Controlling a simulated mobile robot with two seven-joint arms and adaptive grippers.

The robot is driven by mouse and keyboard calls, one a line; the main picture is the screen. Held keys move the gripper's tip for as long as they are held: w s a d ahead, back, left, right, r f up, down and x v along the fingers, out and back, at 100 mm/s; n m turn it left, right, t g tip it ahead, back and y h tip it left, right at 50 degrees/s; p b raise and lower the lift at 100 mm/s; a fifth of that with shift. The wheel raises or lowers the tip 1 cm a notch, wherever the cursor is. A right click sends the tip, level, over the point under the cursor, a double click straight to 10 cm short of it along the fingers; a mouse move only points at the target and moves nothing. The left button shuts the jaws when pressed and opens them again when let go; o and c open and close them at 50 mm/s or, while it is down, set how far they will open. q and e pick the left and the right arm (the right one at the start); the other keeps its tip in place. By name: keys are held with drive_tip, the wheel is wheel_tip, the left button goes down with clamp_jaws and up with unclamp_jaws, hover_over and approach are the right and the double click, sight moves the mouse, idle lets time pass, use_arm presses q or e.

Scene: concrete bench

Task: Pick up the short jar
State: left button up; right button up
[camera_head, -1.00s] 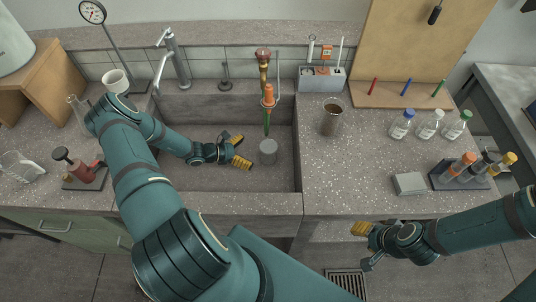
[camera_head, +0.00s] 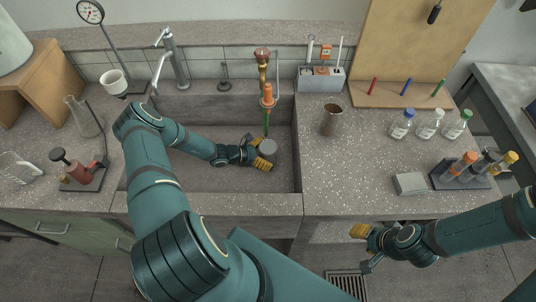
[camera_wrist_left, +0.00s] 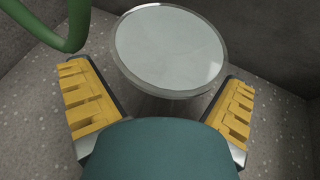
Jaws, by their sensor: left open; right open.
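The short jar (camera_head: 268,147) stands upright in the sink, a small grey cylinder with a pale round top. My left gripper (camera_head: 260,154) is open in the sink, with its yellow fingers on either side of the jar's near part. In the left wrist view the jar's round lid (camera_wrist_left: 170,47) lies just beyond and between the open fingertips; its lower body is mostly hidden. My right gripper (camera_head: 362,246) is open and empty in front of the bench at the lower right.
A green hose (camera_wrist_left: 62,30) hangs from the red and orange tap (camera_head: 266,95) close behind the jar. The sink's front wall (camera_head: 240,204) and right edge (camera_head: 298,160) bound the space. A brown metal beaker (camera_head: 331,121) stands on the right counter.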

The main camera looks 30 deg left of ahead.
use_arm(q)
drive_tip(key=c, duration=1.3)
